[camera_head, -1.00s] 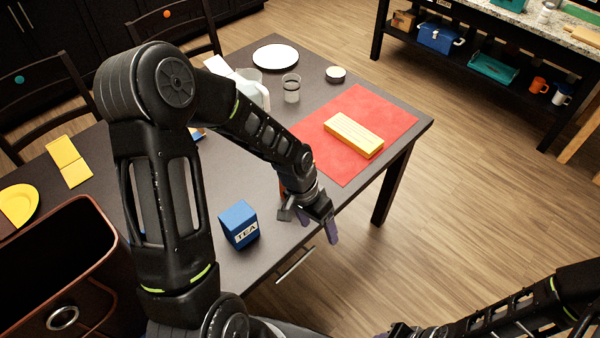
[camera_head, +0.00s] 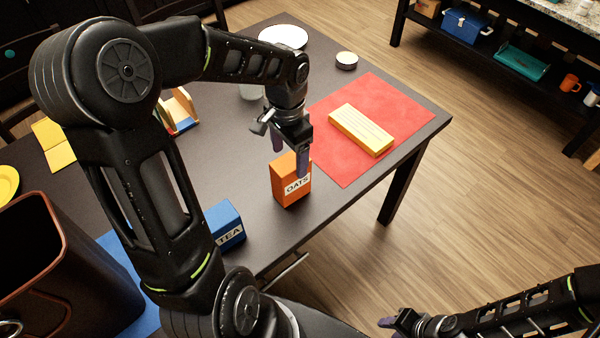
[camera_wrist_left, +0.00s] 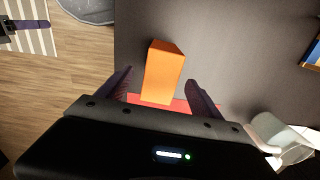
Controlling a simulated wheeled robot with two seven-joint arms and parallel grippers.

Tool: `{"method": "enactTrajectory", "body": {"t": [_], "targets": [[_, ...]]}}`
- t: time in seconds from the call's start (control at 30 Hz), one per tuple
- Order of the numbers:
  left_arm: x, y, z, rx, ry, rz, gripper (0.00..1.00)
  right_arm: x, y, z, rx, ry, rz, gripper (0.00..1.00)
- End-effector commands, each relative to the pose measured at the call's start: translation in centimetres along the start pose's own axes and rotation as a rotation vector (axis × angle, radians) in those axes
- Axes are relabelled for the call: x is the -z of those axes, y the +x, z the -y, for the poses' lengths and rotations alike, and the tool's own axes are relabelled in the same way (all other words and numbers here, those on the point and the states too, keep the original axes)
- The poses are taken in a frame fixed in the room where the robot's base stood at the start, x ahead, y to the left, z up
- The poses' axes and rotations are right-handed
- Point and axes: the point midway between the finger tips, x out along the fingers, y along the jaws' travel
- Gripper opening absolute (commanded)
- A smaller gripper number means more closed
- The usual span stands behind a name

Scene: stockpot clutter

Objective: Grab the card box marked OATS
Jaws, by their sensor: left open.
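The orange card box marked OATS (camera_head: 291,187) stands upright on the dark table, near its front edge, its label facing me. My left gripper (camera_head: 290,156) is open just above and behind the box in the head view. In the left wrist view the orange box (camera_wrist_left: 163,75) shows between and beyond the two spread fingers (camera_wrist_left: 160,88). I cannot tell whether a finger touches it. My right gripper (camera_head: 393,322) is low at the right, away from the table; its jaws are too small to read.
A blue TEA box (camera_head: 225,224) stands left of the orange box, partly behind my arm. A red mat (camera_head: 345,172) bears a yellow box (camera_head: 361,130). A white plate (camera_head: 283,37) and a small round tin (camera_head: 347,60) are farther back. A brown bin (camera_head: 70,270) is at the left.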

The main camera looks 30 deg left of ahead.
Motion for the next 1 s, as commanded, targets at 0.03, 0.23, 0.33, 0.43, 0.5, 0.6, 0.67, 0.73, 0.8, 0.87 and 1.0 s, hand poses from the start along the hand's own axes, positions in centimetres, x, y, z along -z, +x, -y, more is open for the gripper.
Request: {"method": "enactTrajectory", "body": {"t": [0.03, 0.23, 0.33, 0.43, 0.5, 0.6, 0.67, 0.73, 0.8, 0.87, 1.0], "targets": [[0.0, 0.8, 0.0, 0.001, 0.000, 0.000, 0.75, 0.0, 0.8, -0.3, 0.002, -0.001, -0.001, 0.36], [-0.1, 1.6, 0.1, 0.002, 0.000, 0.001, 0.75, 0.1, 1.5, -0.4, 0.005, -0.003, -0.003, 0.36], [-0.1, 1.6, 0.1, 0.002, 0.001, 0.001, 0.75, 0.1, 1.5, -0.4, 0.005, -0.003, -0.004, 0.36], [-0.1, 1.6, 0.1, 0.001, 0.001, 0.001, 0.75, 0.1, 1.4, -0.4, 0.005, -0.003, -0.005, 0.36], [-0.1, 1.6, 0.1, 0.001, 0.001, 0.002, 0.75, 0.1, 1.4, -0.4, 0.005, -0.003, -0.005, 0.36], [-0.1, 1.7, 0.1, 0.001, 0.001, 0.002, 0.75, 0.1, 1.4, -0.4, 0.005, -0.003, -0.005, 0.36], [-0.1, 2.0, 0.0, 0.000, 0.001, 0.004, 0.75, 0.1, 1.4, -0.4, 0.005, -0.003, -0.005, 0.36], [-0.1, 2.7, 0.0, 0.000, 0.002, 0.005, 0.75, 0.1, 1.4, -0.4, 0.005, -0.003, -0.005, 0.36], [-0.1, 3.5, 0.0, 0.000, 0.001, 0.005, 0.75, 0.1, 1.3, -0.3, 0.005, -0.003, -0.005, 0.36], [-0.1, 4.0, 0.0, 0.000, 0.000, 0.003, 0.75, 0.1, 1.3, -0.3, 0.005, -0.003, -0.004, 0.36], [-0.1, 4.2, 0.1, 0.001, 0.000, 0.002, 0.75, 0.1, 1.3, -0.4, 0.004, -0.003, -0.004, 0.36]]}}
